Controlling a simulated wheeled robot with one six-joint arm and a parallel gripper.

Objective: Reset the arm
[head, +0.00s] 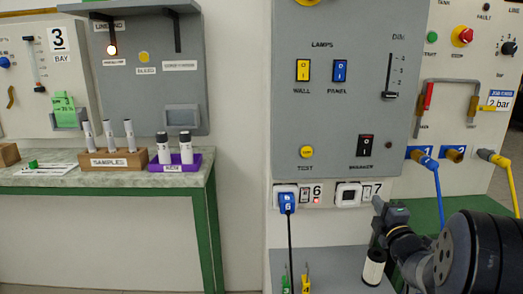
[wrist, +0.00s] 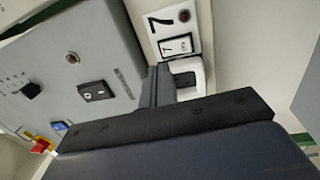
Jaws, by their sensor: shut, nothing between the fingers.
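My gripper (head: 380,206) is at the right of the head view, in front of the wall panel and just right of the outlet marked 7 (head: 348,195). Its fingers are shut with nothing between them. In the wrist view the closed fingers (wrist: 158,86) point toward the wall beside the same outlet (wrist: 188,76). A white cylinder with black ends (head: 374,268) stands on the grey surface below my gripper, apart from the fingers as far as I can tell.
A grey panel (head: 340,120) with switches is behind my gripper. A blue plug (head: 287,202) with a black cable sits in outlet 6. Blue (head: 437,195) and yellow (head: 505,170) hoses hang at the right. A wooden samples block (head: 112,162) and purple tray (head: 175,167) hold rods at left.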

